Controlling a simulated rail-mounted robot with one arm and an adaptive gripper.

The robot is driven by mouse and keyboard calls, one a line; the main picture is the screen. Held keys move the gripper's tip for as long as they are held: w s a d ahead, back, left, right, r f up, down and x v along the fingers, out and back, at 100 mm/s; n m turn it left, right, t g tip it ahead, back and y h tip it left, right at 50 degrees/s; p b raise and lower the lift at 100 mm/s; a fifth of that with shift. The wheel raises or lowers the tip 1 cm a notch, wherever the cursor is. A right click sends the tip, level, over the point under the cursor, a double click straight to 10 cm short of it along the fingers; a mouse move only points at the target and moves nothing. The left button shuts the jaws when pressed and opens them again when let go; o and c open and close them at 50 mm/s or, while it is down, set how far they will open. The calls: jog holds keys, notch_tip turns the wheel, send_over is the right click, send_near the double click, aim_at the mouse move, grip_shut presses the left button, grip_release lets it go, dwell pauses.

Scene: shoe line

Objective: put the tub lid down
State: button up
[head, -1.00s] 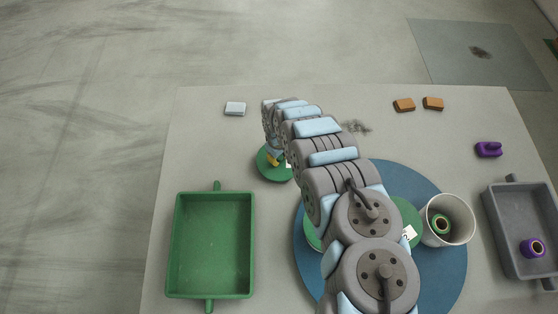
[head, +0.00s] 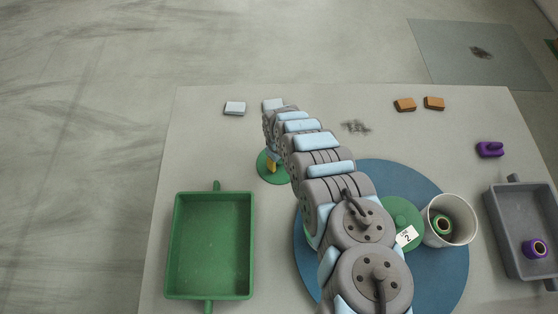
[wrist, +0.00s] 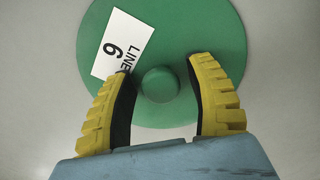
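The tub lid (head: 264,174) is a round green disc at the upper left of the table in the head view, left of the blue round mat. In the wrist view the lid (wrist: 215,35) has a central knob (wrist: 160,84) and a white label reading LINE 6. It appears to lie flat on the grey table. My gripper (wrist: 164,95) has its yellow fingers on either side of the knob, with a gap on both sides. It is open and holds nothing. In the head view my arm partly hides the lid and gripper (head: 271,166).
A green tray (head: 179,245) stands in front of the lid, a white block (head: 235,108) behind it. On the blue mat (head: 440,270) are another green lid (head: 400,212), labelled 2, and a white tub (head: 463,238). A grey tray (head: 505,245) is at far right.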

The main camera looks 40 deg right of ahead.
notch_tip(320, 180, up, 12)
jog(key=p, duration=0.3)
jog(key=shift+r, duration=0.2)
dwell(0.7)
jog(key=shift+w+a, duration=0.1)
jog(key=shift+w, duration=0.1)
